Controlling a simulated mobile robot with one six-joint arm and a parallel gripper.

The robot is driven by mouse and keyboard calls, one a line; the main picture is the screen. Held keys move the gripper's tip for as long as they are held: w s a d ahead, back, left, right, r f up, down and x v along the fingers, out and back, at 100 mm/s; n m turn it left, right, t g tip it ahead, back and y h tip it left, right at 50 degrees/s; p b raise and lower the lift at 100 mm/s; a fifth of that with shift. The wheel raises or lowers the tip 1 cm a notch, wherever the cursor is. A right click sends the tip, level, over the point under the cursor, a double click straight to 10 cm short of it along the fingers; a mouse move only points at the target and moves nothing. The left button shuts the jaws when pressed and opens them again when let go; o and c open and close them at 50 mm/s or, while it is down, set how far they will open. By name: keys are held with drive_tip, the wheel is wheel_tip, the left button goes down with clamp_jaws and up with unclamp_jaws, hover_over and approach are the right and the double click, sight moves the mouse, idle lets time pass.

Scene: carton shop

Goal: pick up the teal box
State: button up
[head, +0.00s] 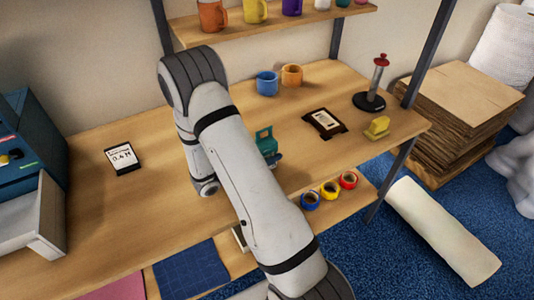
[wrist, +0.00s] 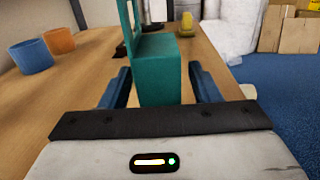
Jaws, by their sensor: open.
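The teal box (wrist: 158,68) stands upright on the wooden table, with a taller panel with an opening at its left side in the wrist view. In the head view the teal box (head: 266,142) shows just right of my arm, partly hidden by it. My gripper (wrist: 162,88) is open, with one blue finger on each side of the teal box. In the head view my gripper is mostly hidden behind my arm.
A blue mug (head: 267,84) and an orange mug (head: 292,75) stand behind the box. A black-framed card (head: 325,122), a yellow object (head: 377,127) and a red-topped stand (head: 370,101) are to the right. Tape rolls (head: 330,190) lie on the lower shelf. The table's left part is mostly clear.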

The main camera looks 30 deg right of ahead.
sight(266, 143)
drive_tip(key=shift+c, duration=0.6)
drive_tip(key=c, duration=1)
drive_tip(key=shift+r, duration=0.1)
wheel_tip(266, 143, up, 10)
drive_tip(key=shift+f+b, duration=0.2)
drive_tip(key=shift+b, duration=0.25)
drive_tip(key=shift+r, duration=0.15)
